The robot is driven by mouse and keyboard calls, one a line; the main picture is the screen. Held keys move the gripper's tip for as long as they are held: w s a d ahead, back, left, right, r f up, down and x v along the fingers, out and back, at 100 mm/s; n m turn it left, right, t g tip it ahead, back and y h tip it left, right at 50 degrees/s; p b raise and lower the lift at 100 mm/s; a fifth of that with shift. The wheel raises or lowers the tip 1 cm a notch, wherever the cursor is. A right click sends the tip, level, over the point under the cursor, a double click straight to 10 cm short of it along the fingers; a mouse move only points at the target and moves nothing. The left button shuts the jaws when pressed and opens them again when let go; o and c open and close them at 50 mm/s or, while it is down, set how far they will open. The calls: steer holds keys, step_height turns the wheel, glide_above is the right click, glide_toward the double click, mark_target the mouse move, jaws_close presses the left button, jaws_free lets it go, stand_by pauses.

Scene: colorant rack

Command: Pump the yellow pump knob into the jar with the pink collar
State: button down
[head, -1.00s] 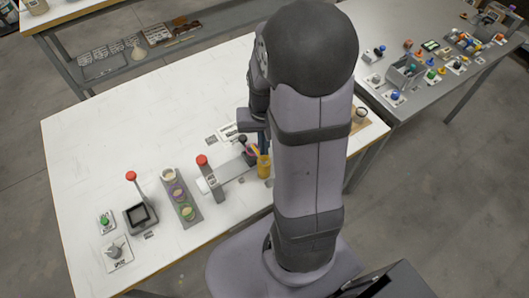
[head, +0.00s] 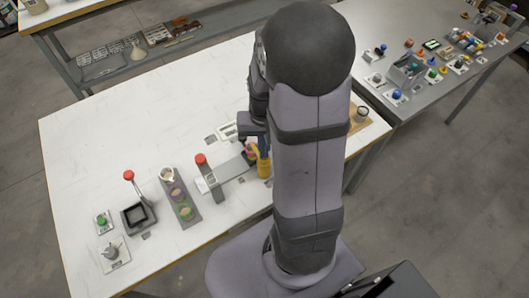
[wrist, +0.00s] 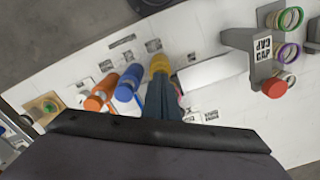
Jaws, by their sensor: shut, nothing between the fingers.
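My gripper (wrist: 164,86) is shut and empty, its blue-grey fingers pointing down. In the wrist view the fingertips overlap the yellow pump (wrist: 160,62); I cannot tell whether they touch its knob. In the head view the yellow pump (head: 264,168) stands just below my fingers, partly hidden by my arm. A small pinkish thing (head: 250,152) beside it may be the jar with the pink collar, but it is too small and covered to tell.
Blue (wrist: 128,84) and orange (wrist: 100,95) cylinders stand left of the yellow pump in the wrist view. A grey press with a red knob (head: 201,159) and a rack (head: 192,212) of ringed jars stand left in the head view.

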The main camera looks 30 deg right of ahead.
steer(key=shift+r, duration=0.15)
steer(key=shift+r+p, duration=1.1)
steer(key=shift+p, duration=0.05)
steer(key=shift+f, duration=0.25)
stand_by(0.4)
steer(key=shift+f+b, duration=0.9)
steer(key=shift+f, duration=0.15)
steer(key=shift+r, duration=0.25)
steer(key=shift+r+p, duration=1.05)
steer(key=shift+p, duration=0.2)
